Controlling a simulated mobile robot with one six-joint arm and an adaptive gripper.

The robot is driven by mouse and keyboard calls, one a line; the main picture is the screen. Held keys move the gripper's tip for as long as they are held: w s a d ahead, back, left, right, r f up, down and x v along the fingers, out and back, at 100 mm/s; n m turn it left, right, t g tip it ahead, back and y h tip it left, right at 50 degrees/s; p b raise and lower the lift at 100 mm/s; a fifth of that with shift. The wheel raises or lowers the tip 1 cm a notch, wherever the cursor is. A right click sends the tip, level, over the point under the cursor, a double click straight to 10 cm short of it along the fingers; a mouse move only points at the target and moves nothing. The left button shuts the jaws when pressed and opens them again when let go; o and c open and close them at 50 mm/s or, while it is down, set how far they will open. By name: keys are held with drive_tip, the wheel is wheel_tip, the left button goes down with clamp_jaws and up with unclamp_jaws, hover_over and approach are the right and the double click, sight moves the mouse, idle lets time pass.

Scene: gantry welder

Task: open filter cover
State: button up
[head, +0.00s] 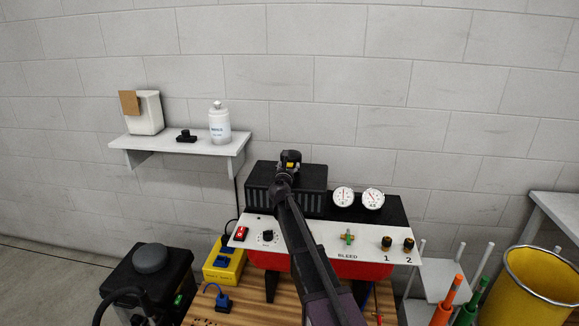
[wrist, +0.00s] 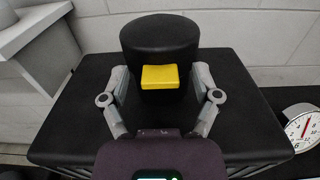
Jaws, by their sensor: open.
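A black round housing (wrist: 160,35) with a yellow tab (wrist: 159,77) on its near side stands on a black ribbed box; I take it to be the filter with its cover. In the head view the yellow tab (head: 290,166) shows small on the box, partly hidden by my arm. My gripper (wrist: 160,74) is open, with one grey finger on each side of the housing and tab. I cannot tell whether the fingers touch it. The tab lies between the fingers, with a visible gap on both sides.
The black box (head: 258,186) stands behind a white-and-red panel (head: 333,246) with knobs. Two white gauges (head: 358,198) are to its right. A wall shelf (head: 180,144) with a white bottle (head: 219,124) is at left. A yellow bin (head: 520,290) stands at right.

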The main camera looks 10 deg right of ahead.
drive_tip(key=shift+w, duration=0.1)
clamp_jaws()
drive_tip(key=shift+d, duration=0.2)
drive_tip(key=shift+a, duration=0.1)
drive_tip(key=shift+r, duration=0.1)
